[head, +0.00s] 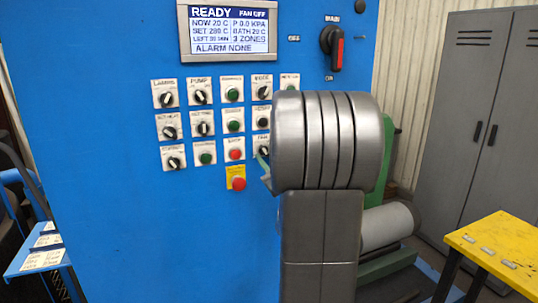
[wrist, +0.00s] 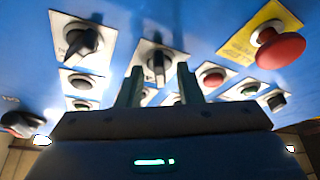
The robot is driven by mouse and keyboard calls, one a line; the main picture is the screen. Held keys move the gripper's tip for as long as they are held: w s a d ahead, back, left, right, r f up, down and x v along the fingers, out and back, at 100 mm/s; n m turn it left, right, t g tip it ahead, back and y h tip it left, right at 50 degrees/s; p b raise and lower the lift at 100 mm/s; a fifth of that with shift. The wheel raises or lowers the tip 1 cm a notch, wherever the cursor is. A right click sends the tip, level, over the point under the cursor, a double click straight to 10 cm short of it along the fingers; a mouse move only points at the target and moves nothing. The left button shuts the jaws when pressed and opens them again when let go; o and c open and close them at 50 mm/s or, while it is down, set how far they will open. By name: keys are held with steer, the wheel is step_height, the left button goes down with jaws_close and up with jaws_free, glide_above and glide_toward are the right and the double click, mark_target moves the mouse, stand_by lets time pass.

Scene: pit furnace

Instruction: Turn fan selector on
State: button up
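The fan selector (head: 263,151) is a black knob on a white plate, at the right end of the third row of the blue panel, partly hidden by my arm. The display (head: 228,30) reads READY and FAN OFF. In the wrist view the selector (wrist: 157,62) sits between the fingertips of my gripper (wrist: 160,72), its handle roughly upright in that picture. The two fingers stand apart, one on each side of the knob, with visible gaps. The gripper is open and holds nothing. In the head view my arm hides most of the gripper.
A red stop button (wrist: 212,76) is close beside the fan selector, and a red mushroom button (head: 238,183) on a yellow plate is below it. Another selector (wrist: 80,42) lies on the other side. A yellow table (head: 497,245) and grey lockers (head: 480,120) stand right.

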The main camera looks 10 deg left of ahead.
jaws_close()
steer(key=shift+f+m+b, duration=0.15)
steer(key=shift+m+b, duration=0.15)
steer(key=shift+b, duration=0.2)
steer(key=m+t+b, duration=0.1)
steer(key=m+b, duration=0.1)
steer(key=shift+s+a+f+h+b, duration=0.1)
steer(key=shift+f+h+b, duration=0.05)
steer(key=shift+h+b, duration=0.2)
steer(key=m+t+h+b, duration=0.1)
steer(key=m+b, duration=0.1)
steer(key=m+t+h+b, duration=0.1)
steer(key=m+b, duration=0.1)
steer(key=m, duration=0.1)
steer(key=shift+s+a+m, duration=0.1)
steer(key=shift+m, duration=0.2)
steer(key=m+h+b, duration=0.1)
steer(key=m, duration=0.1)
steer(key=m+t+h+b, duration=0.1)
steer(key=m+b, duration=0.1)
steer(key=m, duration=0.1)
steer(key=shift+a+t, duration=0.1)
steer(key=shift+t, duration=0.2)
steer(key=shift+r+m+h+b, duration=0.15)
steer(key=shift+m+h+b, duration=0.25)
steer(key=shift+m+h, duration=0.5)
steer(key=shift+r+m+h+b, duration=0.15)
steer(key=shift+m+h+b, duration=0.3)
steer(key=shift+m, duration=0.75)
